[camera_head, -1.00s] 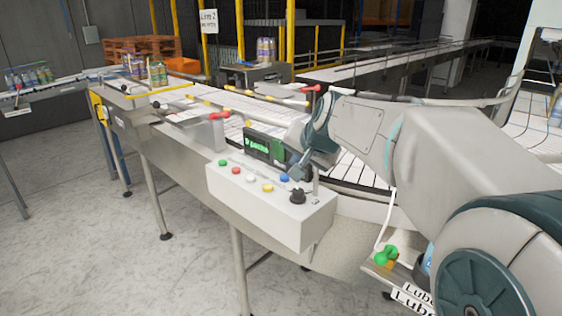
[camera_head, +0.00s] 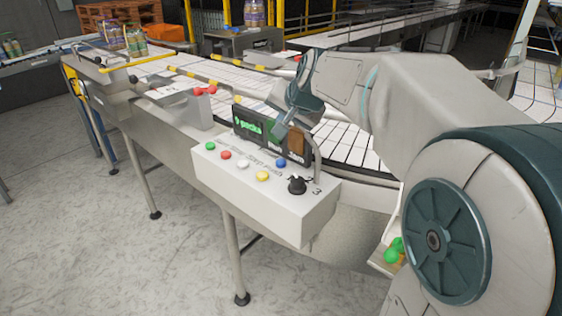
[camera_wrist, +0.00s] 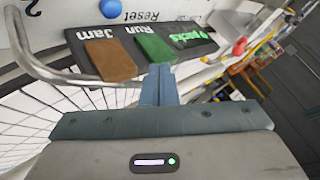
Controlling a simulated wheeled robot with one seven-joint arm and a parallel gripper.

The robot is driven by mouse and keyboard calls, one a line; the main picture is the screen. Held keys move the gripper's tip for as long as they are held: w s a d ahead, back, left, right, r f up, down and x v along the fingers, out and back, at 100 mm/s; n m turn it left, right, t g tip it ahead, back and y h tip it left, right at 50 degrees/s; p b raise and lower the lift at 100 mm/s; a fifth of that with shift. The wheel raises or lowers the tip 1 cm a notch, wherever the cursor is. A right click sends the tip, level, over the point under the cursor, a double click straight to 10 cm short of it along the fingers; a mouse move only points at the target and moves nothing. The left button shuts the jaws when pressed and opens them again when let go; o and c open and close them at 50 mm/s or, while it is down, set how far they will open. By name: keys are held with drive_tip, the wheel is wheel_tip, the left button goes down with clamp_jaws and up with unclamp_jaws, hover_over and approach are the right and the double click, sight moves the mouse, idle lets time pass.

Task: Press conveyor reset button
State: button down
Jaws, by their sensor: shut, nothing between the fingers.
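The control box (camera_head: 262,205) is white and hangs on the near side of the conveyor. On its top is a blue button (camera_head: 281,162), the one beside the word "Reset" in the wrist view (camera_wrist: 111,9). A row of green, red, white and yellow buttons and a black knob (camera_head: 297,186) share the top. In the wrist view the closed fingertips (camera_wrist: 158,70) appear below the panel, apart from the blue button.
The dark display panel (camera_head: 243,127) stands behind the buttons, with green and brown blocks by "Run" and "Jam". A bent metal bar (camera_wrist: 90,78) curves beside it. The white conveyor belt (camera_head: 340,143) runs behind. Jars (camera_head: 134,40) stand at the far left. Floor in front is clear.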

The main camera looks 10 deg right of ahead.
drive_tip(key=b, duration=0.5)
hover_over(283, 163)
wheel_tip(283, 163, down, 7)
drive_tip(key=shift+s, duration=0.1)
drive_tip(key=shift+f+b, duration=0.55)
drive_tip(key=shift+f, duration=0.05)
idle(1.2)
drive_tip(key=shift+f+b, duration=0.4)
drive_tip(key=shift+b, duration=0.05)
drive_tip(key=shift+f+b, duration=0.55)
idle(0.5)
drive_tip(key=shift+r, duration=0.2)
drive_tip(key=shift+r+p, duration=0.7)
drive_tip(key=shift+r, duration=0.05)
drive_tip(key=shift+r, duration=0.1)
drive_tip(key=shift+r+p, duration=1.85)
drive_tip(key=shift+r, duration=0.55)
